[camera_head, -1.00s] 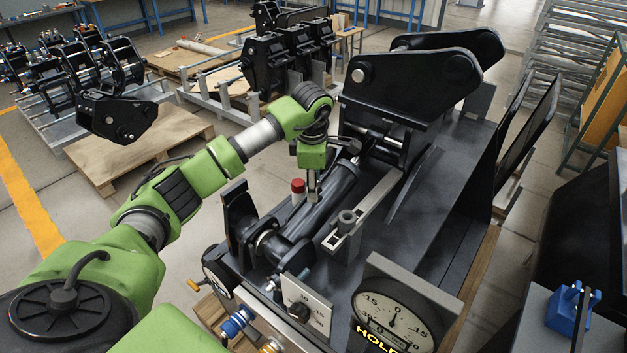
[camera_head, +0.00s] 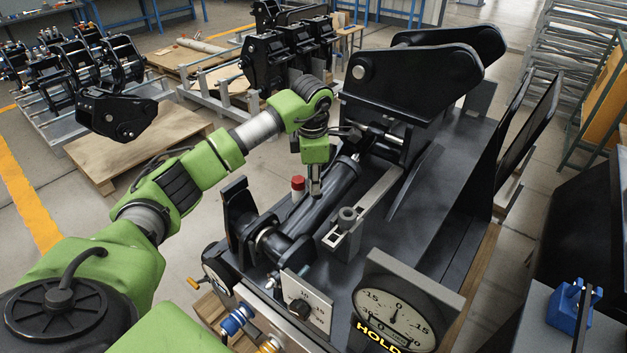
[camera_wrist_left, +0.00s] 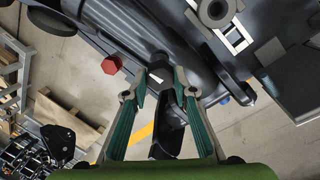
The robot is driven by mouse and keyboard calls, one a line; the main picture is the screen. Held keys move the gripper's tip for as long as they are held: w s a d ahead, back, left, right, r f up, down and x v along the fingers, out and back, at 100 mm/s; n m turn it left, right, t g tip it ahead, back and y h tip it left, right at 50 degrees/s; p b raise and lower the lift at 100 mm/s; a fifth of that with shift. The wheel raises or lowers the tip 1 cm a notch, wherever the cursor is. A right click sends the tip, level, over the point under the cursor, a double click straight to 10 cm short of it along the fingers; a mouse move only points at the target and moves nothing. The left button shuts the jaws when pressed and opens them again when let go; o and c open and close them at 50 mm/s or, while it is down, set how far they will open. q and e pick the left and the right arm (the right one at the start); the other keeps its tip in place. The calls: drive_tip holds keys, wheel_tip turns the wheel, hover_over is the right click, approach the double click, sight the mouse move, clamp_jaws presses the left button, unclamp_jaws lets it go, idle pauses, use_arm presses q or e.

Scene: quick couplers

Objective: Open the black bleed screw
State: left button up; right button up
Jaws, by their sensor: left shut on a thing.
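My left gripper (camera_head: 315,190) points down over the black cylinder (camera_head: 327,193) on the dark bench, right of a red-topped cap (camera_head: 298,185). In the left wrist view, its fingertips (camera_wrist_left: 160,80) are shut around a small dark hex-shaped piece with a bright mark, which looks like the black bleed screw (camera_wrist_left: 157,72). The fingers cover its sides. The red hex cap (camera_wrist_left: 111,64) is to the left of the fingertips, apart from them. My right gripper is not in view.
A round gauge (camera_head: 396,312) marked HOLD stands at the bench front, beside a small knob plate (camera_head: 306,299). A slotted metal bracket (camera_head: 346,222) is to the right of the cylinder. A large black coupler (camera_head: 415,85) stands behind. Blue and orange fittings (camera_head: 236,320) are at the front left.

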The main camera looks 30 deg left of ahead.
use_arm(q)
drive_tip(key=n+b, duration=0.1)
drive_tip(key=n, duration=0.3)
drive_tip(key=shift+n+h, duration=0.3)
drive_tip(key=n, duration=0.4)
drive_tip(key=shift+a+g+h, duration=0.1)
drive_tip(key=shift+g+h, duration=0.2)
drive_tip(key=n, duration=0.4)
drive_tip(key=shift+n+h+b, duration=0.3)
drive_tip(key=shift+n+b, duration=0.05)
drive_tip(key=shift+n, duration=0.05)
drive_tip(key=shift+r+n, duration=0.1)
drive_tip(key=shift+n, duration=2.1)
drive_tip(key=shift+w, duration=0.1)
drive_tip(key=o, duration=1.1)
